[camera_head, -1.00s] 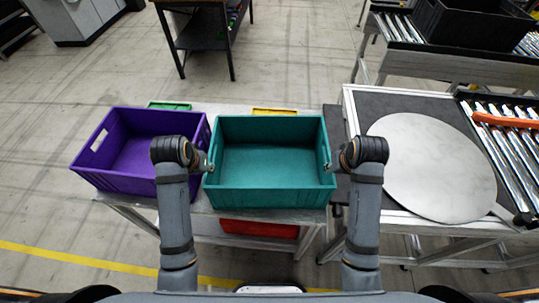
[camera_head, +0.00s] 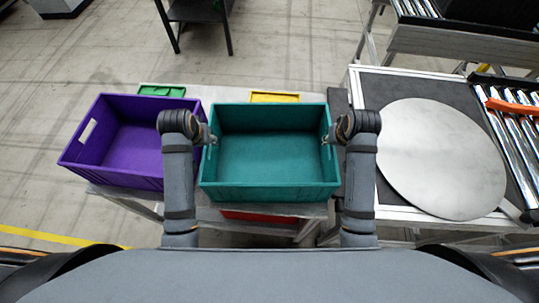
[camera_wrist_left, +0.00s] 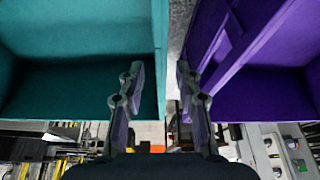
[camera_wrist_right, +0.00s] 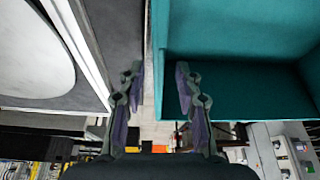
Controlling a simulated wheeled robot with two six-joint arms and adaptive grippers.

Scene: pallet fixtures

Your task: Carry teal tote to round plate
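The teal tote (camera_head: 270,192) stands upright and empty on a low table, beside the purple tote. The round plate (camera_head: 441,160) is a flat grey disc lying on the dark-topped stand to the right, with nothing on it. My left gripper (camera_head: 211,140) is at the teal tote's left wall; in the left wrist view its fingers (camera_wrist_left: 160,68) are spread either side of that wall. My right gripper (camera_head: 327,142) is at the right wall; in the right wrist view its fingers (camera_wrist_right: 160,68) are likewise spread, with visible gaps to the wall.
The purple tote (camera_head: 110,177) stands close on the left. A green box (camera_head: 162,90) and a yellow box (camera_head: 274,97) sit behind the totes; a red one (camera_head: 258,217) shows below. A roller conveyor (camera_head: 508,135) with an orange bar (camera_head: 511,107) borders the plate on the right.

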